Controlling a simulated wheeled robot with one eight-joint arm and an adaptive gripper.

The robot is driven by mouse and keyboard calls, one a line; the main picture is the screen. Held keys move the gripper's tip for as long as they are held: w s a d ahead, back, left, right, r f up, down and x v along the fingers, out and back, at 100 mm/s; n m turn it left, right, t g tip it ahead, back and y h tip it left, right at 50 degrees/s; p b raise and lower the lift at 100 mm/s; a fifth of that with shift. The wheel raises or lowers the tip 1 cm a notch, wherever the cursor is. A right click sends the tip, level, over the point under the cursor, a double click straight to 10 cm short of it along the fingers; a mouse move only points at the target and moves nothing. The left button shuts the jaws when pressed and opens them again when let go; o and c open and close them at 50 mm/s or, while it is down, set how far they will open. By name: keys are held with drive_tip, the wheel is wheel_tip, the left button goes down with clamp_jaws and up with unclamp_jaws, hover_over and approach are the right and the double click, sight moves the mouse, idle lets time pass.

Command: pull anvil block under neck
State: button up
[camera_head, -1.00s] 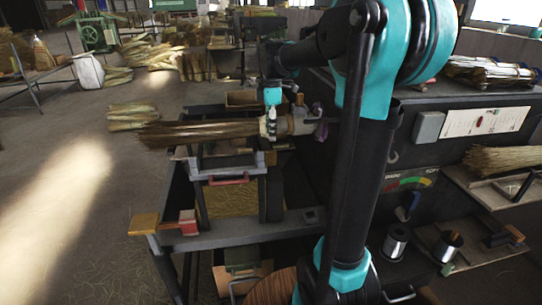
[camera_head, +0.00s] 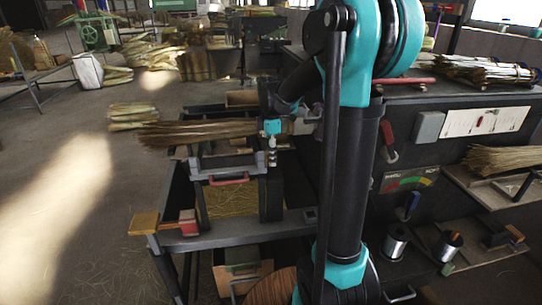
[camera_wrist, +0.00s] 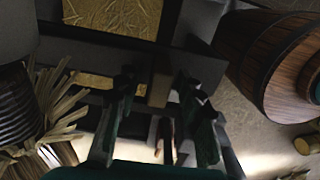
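My gripper (camera_head: 272,158) points down just in front of the broom's neck end, beside the right end of a grey block with a red handle (camera_head: 229,181). This looks like the anvil block, though I cannot be sure. In the wrist view my gripper (camera_wrist: 159,90) has its two dark fingers apart, with no clear object held between them. The broom (camera_head: 195,132) lies level above the bench, bristles to the left. Its neck is partly hidden behind my gripper in the head view; loose straw ends (camera_wrist: 50,115) show at the left of the wrist view.
A red-and-wood mallet-like piece (camera_head: 188,222) lies on the bench's front ledge (camera_head: 240,233). A wooden drum (camera_wrist: 280,65) is at the right of the wrist view. A wire spool (camera_head: 396,240) sits on the lower right shelf. The floor at left is open.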

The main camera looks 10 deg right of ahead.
clamp_jaws()
drive_tip(key=shift+s, duration=0.1)
drive_tip(key=s, duration=1.2)
drive_tip(key=shift+s, duration=0.15)
drive_tip(key=shift+o, duration=0.5)
unclamp_jaws()
drive_tip(key=shift+r, duration=0.1)
wheel_tip(320, 180, up, 12)
